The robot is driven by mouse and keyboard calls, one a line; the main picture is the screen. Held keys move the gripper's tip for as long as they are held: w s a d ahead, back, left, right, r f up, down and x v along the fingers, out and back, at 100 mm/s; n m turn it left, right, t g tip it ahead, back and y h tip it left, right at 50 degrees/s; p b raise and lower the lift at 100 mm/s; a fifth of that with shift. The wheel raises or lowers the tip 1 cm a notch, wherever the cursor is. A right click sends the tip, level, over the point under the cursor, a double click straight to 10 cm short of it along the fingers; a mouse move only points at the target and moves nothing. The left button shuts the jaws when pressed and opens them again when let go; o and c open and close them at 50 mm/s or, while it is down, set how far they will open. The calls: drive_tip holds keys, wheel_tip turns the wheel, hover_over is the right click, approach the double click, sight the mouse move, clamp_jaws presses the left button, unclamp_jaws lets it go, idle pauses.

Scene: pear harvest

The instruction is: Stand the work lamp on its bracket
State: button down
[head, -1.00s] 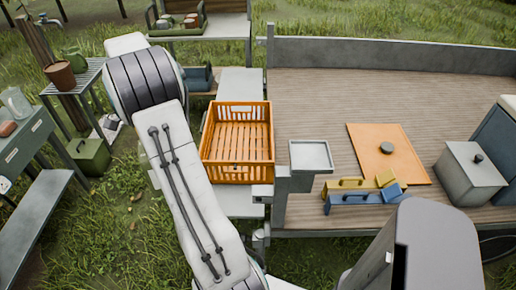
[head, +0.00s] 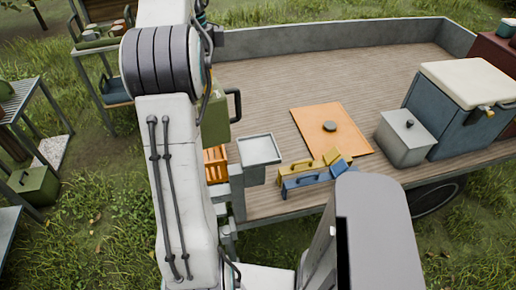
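An olive-green boxy body with a black handle (head: 216,118), which may be the work lamp, shows just right of my arm, in front of the wagon's left end. Its left part is hidden behind my arm. A grey square shallow-rimmed holder (head: 259,149), perhaps the bracket, stands on a post at the wagon's near left corner. It looks empty, and the olive body is to its upper left, apart from it in the picture. My gripper's fingers are hidden behind my arm, so I cannot see whether they hold the olive body.
An orange crate (head: 215,165) is mostly hidden behind my arm. On the wagon deck (head: 300,75) are an orange board (head: 335,140), yellow and blue tools (head: 305,185), a grey lidded box (head: 404,140) and a cooler (head: 455,115). The far deck is clear.

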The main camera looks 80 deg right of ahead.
drive_tip(key=shift+s+r+m, duration=0.65)
drive_tip(key=shift+s+m, duration=0.05)
drive_tip(key=shift+s, duration=0.25)
drive_tip(key=shift+s+d, duration=0.1)
drive_tip(key=shift+s, duration=0.3)
drive_tip(key=s+d+f+p, duration=0.4)
drive_tip(key=s+f, duration=0.2)
drive_tip(key=s, duration=0.4)
drive_tip(key=shift+s+d+f+p, duration=0.15)
drive_tip(key=shift+d+f+p, duration=0.2)
drive_tip(key=shift+d+p, duration=0.05)
drive_tip(key=shift+f+p, duration=0.1)
drive_tip(key=shift+p, duration=0.2)
drive_tip(key=shift+f+p, duration=1)
drive_tip(key=shift+f, duration=0.9)
drive_tip(key=c, duration=0.9)
unclamp_jaws()
drive_tip(key=shift+f, duration=0.1)
